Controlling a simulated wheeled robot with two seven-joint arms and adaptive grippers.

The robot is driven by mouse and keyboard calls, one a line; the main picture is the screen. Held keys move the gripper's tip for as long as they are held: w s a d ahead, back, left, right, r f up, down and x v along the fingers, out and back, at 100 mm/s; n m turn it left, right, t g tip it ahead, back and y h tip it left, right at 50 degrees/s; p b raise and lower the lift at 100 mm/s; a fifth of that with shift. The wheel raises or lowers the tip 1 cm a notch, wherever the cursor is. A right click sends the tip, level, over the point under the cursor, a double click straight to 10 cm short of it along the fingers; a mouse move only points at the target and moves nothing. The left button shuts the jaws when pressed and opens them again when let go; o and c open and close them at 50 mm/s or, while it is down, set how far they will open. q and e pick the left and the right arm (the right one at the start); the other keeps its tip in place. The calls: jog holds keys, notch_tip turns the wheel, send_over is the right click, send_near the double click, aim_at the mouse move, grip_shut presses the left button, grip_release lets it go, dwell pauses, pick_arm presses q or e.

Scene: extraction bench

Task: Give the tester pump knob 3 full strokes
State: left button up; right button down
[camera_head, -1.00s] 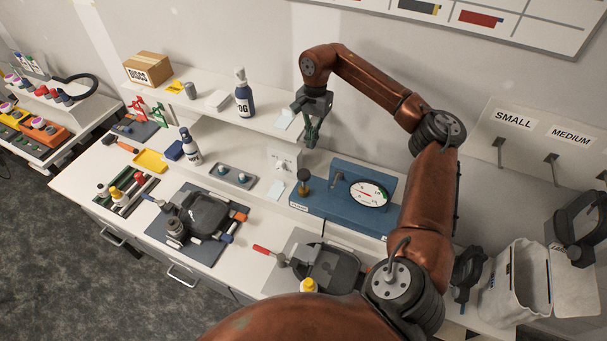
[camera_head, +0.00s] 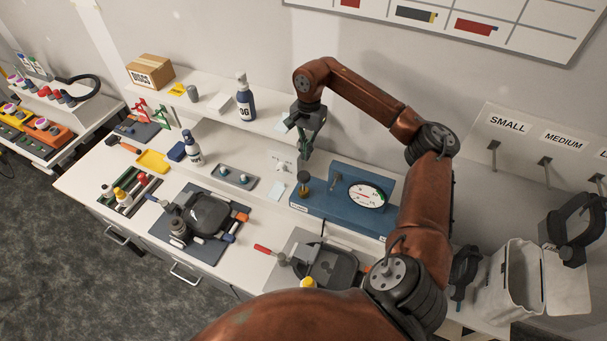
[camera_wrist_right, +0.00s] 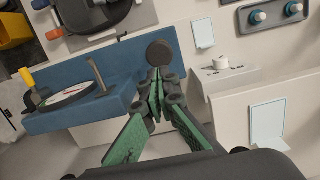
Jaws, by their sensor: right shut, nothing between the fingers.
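The blue tester (camera_head: 335,212) stands on the bench with a round dial gauge (camera_head: 366,194) on its front. Its pump knob (camera_head: 303,177) has a dark round top on a brass stem, at the tester's left end. My right gripper (camera_head: 304,154) is shut and empty, pointing down just above the knob in the head view. In the right wrist view, the green fingers (camera_wrist_right: 159,88) meet just in front of the knob's dark round top (camera_wrist_right: 160,52), partly covering what is below it. I cannot tell whether they touch. My left gripper is not in view.
A shelf with a dark bottle (camera_head: 244,100) runs behind and left of the gripper.

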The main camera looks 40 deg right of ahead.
aim_at(305, 174)
jog(key=shift+f, duration=0.15)
jog(key=shift+s+a+f+b, duration=0.15)
jog(key=shift+f+b, duration=0.8)
jog(key=shift+f, duration=0.75)
jog(key=shift+w+a+f+b, duration=0.15)
jog(key=shift+f+b, duration=0.75)
jog(key=shift+f, duration=0.8)
jog(key=shift+s, duration=0.15)
